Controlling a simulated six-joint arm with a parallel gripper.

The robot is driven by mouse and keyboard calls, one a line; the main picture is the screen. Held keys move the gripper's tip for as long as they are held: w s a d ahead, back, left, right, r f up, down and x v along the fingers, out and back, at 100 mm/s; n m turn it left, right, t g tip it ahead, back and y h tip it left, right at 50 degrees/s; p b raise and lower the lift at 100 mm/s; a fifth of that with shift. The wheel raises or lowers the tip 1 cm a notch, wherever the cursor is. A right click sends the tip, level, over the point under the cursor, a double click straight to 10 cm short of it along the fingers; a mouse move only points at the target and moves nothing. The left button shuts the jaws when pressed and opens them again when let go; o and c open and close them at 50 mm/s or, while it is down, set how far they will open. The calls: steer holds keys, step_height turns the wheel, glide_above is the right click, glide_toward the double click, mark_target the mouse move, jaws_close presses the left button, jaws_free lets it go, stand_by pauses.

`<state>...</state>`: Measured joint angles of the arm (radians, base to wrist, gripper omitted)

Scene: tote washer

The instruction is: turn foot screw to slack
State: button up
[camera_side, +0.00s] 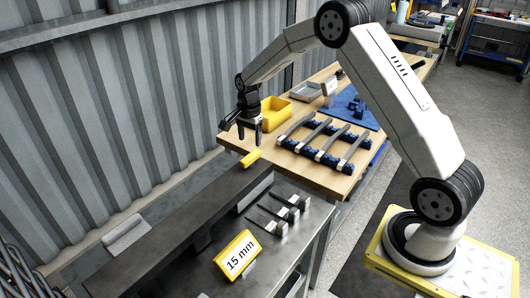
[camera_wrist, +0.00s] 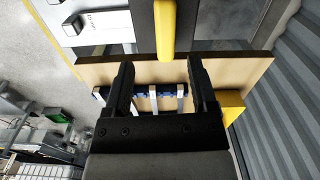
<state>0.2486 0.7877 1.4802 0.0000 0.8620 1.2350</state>
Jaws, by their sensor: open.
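A yellow handle (camera_side: 251,157) sticks out from the end of a dark beam (camera_side: 180,220) in the side view. In the wrist view the yellow handle (camera_wrist: 165,30) lies just beyond my fingertips, roughly centred between them. I cannot tell for sure whether this is the foot screw; no other screw shows clearly. My gripper (camera_side: 250,138) is open and empty, just above the yellow handle in the side view.
A wooden table (camera_side: 316,176) carries a blue rack (camera_side: 321,158) of grey bars and a yellow bin (camera_side: 276,111). A corrugated wall (camera_side: 110,110) rises behind.

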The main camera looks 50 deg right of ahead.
mark_target(251, 155)
steer(key=shift+w+d+f+m, duration=0.35)
steer(key=shift+w+d+m, duration=0.05)
steer(key=shift+d+m, duration=0.15)
steer(key=shift+f, duration=3.9)
jaws_close()
